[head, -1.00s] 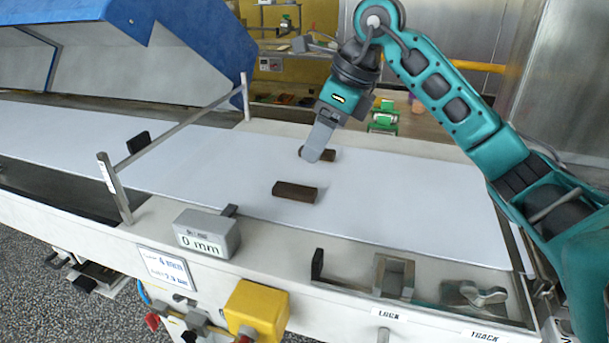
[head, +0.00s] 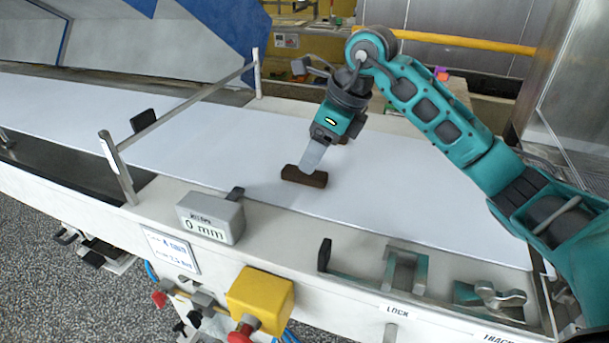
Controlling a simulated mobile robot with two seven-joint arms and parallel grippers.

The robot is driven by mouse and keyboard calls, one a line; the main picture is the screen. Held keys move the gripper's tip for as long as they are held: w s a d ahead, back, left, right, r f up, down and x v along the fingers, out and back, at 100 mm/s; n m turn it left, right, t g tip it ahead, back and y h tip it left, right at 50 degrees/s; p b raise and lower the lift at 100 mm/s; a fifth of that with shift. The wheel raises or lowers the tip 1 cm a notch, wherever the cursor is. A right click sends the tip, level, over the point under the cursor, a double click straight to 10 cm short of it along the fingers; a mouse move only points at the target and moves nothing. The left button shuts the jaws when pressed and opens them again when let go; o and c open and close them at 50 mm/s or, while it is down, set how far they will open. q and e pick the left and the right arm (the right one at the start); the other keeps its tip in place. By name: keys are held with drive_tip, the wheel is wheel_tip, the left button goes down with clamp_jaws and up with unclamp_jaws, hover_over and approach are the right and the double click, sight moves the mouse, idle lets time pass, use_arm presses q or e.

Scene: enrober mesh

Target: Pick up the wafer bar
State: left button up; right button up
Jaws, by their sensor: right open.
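A dark brown wafer bar (head: 304,177) lies on the white belt (head: 230,150), near its middle. My right gripper (head: 311,168) points down at this bar, with its fingertips at the bar's upper side. The jaws are open; one finger hides the other, and I cannot tell whether they touch the bar. My left gripper is not in view.
A metal rail on posts (head: 118,168) crosses the belt at the left. A grey gauge box reading 0 mm (head: 211,217) and a lock clamp (head: 404,270) stand along the near edge. The belt right of the bar is clear.

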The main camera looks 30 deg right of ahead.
sight(304, 176)
drive_tip(key=x, duration=0.4)
drive_tip(key=shift+s+a+f, duration=0.15)
drive_tip(key=shift+a, duration=0.1)
drive_tip(key=shift+c, duration=0.3)
drive_tip(key=c, duration=0.8)
drive_tip(key=shift+c, duration=0.2)
